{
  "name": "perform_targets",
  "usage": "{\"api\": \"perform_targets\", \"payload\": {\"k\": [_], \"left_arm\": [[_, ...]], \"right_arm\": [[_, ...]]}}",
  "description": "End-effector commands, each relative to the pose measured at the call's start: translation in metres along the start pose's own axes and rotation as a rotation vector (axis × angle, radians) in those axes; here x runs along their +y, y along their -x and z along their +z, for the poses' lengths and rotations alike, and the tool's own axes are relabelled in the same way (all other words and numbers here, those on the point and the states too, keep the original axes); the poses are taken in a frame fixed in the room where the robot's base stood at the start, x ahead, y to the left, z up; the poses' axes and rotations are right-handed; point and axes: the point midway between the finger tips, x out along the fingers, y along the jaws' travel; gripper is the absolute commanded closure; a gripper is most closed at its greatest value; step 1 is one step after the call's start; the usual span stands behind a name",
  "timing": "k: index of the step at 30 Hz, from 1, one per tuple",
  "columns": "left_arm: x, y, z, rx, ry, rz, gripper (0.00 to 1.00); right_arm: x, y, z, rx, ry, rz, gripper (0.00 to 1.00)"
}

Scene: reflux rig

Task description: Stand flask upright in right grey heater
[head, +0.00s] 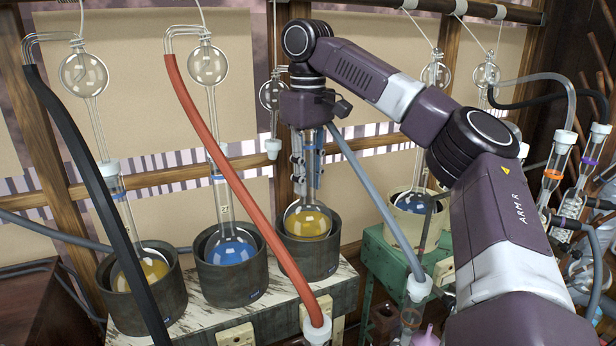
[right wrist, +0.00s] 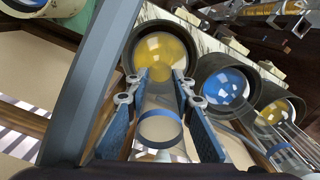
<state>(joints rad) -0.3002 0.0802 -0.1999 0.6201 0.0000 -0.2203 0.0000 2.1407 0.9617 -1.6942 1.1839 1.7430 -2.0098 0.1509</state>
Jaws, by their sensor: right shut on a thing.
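The flask (head: 307,221), round with yellow liquid and a clear neck, is upright in the head view. Its bulb is at the mouth of the right grey heater (head: 309,258), with the lower part hidden behind the rim. My right gripper (head: 306,178) points down from above and is shut on the flask's neck. In the right wrist view the neck lies between both fingers (right wrist: 158,82), and the yellow bulb (right wrist: 163,55) is ringed by the dark heater rim (right wrist: 128,46). I cannot tell whether the bulb rests on the heater's bottom. My left gripper is not in view.
A blue flask (head: 232,249) and another yellow flask (head: 147,270) stand in grey heaters to the left. Red (head: 238,180) and black (head: 92,195) hoses hang in front. A grey hose (head: 378,205) passes right of the gripper. A pale heater (head: 410,220) stands on a green stand.

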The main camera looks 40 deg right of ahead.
Motion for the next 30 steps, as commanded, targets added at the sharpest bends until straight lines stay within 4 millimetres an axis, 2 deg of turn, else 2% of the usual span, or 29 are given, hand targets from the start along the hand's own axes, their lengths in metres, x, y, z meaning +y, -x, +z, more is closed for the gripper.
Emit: {"api": "perform_targets", "payload": {"k": [10,11,15,25,30], "left_arm": [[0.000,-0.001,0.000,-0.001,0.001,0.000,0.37],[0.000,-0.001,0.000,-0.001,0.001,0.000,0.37],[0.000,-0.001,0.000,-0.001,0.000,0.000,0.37],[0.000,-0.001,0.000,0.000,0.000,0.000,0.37],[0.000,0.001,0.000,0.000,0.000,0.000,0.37]], "right_arm": [[0.000,-0.007,0.000,0.002,-0.002,0.000,1.00],[0.001,-0.008,0.000,0.000,-0.002,0.001,0.76],[0.001,-0.008,0.000,0.000,-0.002,0.000,0.61],[0.000,-0.005,0.000,0.001,-0.001,0.001,0.61],[0.000,0.009,0.000,0.002,-0.001,0.002,0.61]]}}
